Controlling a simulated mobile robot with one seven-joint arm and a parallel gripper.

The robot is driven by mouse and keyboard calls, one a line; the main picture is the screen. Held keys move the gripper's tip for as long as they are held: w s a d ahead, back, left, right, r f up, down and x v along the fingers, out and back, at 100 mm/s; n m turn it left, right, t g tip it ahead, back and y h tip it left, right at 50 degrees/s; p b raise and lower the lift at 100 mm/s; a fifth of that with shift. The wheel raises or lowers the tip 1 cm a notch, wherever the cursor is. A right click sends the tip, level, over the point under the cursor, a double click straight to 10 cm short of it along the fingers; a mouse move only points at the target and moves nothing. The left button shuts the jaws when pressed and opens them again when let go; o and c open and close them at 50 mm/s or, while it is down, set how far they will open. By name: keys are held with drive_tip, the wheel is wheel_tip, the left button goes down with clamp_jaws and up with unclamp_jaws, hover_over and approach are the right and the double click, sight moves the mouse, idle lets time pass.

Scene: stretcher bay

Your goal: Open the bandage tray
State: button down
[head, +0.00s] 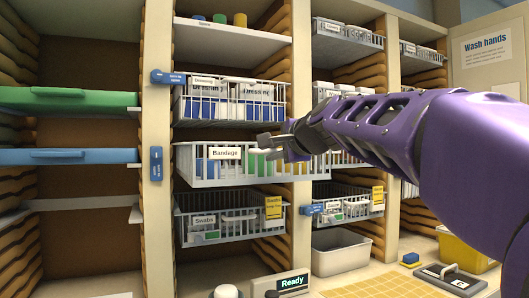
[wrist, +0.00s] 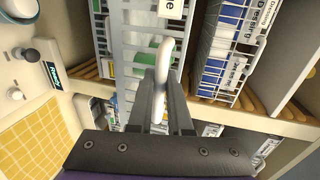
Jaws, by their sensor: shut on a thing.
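The bandage tray (head: 240,172) is a white wire basket with a "Bandage" label, in the middle column of the shelving. Its front stands out past the shelf posts, and blue, yellow and green items show inside. My gripper (head: 272,147) is at the right part of the tray's front. In the wrist view, my gripper (wrist: 164,92) is shut on the tray's white handle (wrist: 165,62), which lies between the two fingers. The tray's lattice (wrist: 135,50) fills the area beyond. My arm hides part of the tray's right side in the head view.
A Dressing basket (head: 230,110) sits above and a Swabs basket (head: 225,228) below. Blue latches (head: 156,163) are on the left post. A counter below holds a grey bin (head: 340,257), a yellow bin (head: 465,252) and a "Ready" device (head: 281,284).

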drive_tip(key=c, duration=0.8)
unclamp_jaws()
drive_tip(key=shift+c, duration=0.2)
